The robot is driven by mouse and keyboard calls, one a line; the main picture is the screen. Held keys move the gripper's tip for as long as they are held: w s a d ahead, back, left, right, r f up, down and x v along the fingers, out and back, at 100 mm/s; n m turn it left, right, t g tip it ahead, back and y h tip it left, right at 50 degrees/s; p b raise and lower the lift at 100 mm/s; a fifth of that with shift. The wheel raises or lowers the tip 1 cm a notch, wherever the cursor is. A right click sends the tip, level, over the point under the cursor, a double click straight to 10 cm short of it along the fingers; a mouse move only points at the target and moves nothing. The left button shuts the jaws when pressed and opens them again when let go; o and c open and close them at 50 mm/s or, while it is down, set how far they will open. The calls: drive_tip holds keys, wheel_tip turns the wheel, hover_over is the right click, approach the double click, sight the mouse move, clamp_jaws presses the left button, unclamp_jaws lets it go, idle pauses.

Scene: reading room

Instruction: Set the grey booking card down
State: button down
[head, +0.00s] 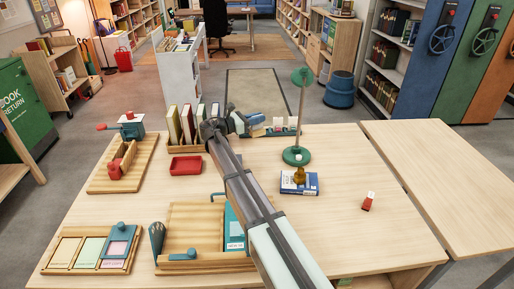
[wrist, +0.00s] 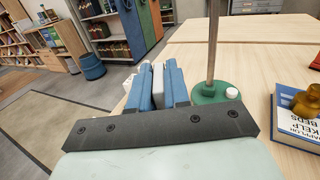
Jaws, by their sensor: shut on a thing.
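My gripper (head: 250,124) reaches over the far edge of the table in the head view. In the wrist view its two blue fingers (wrist: 158,78) are shut on a pale grey piece, the grey booking card (wrist: 157,88), which shows as a narrow strip between them. The card's lower part is hidden by the dark plate of my gripper. In the head view small white and blue pieces (head: 279,124) show beside the gripper at the table's far edge; I cannot tell which are the card. Contact below the card is not visible.
A green-based lamp-like post (head: 297,156) stands close to the right of the gripper. A blue book (head: 306,188) with a brass piece lies nearer. A red tray (head: 186,166), upright books (head: 188,122) and a wooden card tray (head: 72,233) are left. The right table is clear.

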drive_tip(key=shift+f, duration=4.75)
drive_tip(key=shift+f, duration=0.1)
drive_tip(key=c, duration=1.1)
unclamp_jaws()
drive_tip(key=v, duration=1.2)
